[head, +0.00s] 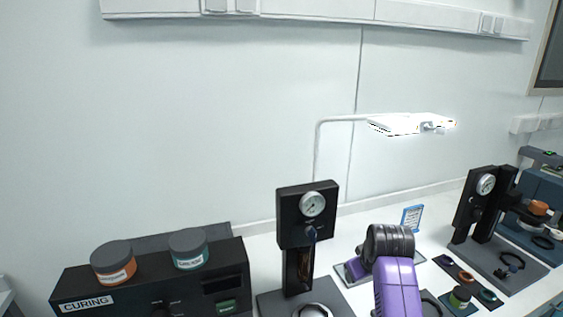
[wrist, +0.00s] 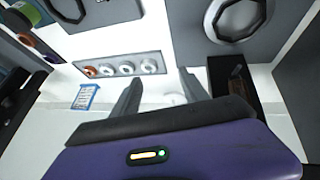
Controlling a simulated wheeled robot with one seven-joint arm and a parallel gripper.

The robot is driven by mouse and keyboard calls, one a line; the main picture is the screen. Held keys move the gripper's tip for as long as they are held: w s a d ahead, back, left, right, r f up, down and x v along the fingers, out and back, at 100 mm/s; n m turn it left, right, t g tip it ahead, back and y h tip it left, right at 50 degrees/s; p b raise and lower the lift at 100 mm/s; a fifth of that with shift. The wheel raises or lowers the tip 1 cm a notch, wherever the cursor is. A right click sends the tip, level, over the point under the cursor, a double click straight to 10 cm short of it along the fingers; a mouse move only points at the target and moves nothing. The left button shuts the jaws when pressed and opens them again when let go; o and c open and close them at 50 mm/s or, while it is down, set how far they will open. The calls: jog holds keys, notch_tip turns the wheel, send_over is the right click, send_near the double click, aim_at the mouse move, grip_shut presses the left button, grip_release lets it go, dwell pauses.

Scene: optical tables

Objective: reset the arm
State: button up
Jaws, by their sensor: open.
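My gripper (wrist: 158,95) shows in the wrist view with its two grey fingers apart. I see nothing held between them; the white table top lies beyond. My purple arm (head: 396,285) with its black ribbed joint rises from the bottom of the head view, right of the middle. It stands in front of the bench, to the right of a black press with a dial gauge (head: 312,204). The fingers cannot be made out in the head view.
A black box marked CURING (head: 150,285) carries an orange jar (head: 113,262) and a teal jar (head: 188,248). A second gauge press (head: 485,205) stands right. A lamp (head: 410,123) overhangs the bench. A grey strip with several rings (wrist: 120,66) lies near a blue-framed card (wrist: 85,97).

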jog(key=s+a+f+m+t+b, duration=0.1)
jog(key=s+m+t+b, duration=0.1)
jog(key=s, duration=2.5)
jog(key=s+f+m+t+b, duration=0.1)
jog(key=s+t+b, duration=0.3)
jog(key=s, duration=2.2)
jog(key=t, duration=0.2)
jog(key=shift+s+a+f+m+t+y, duration=0.15)
jog(key=shift+s+a+m+t+y, duration=0.15)
jog(key=shift+s+a+m, duration=0.1)
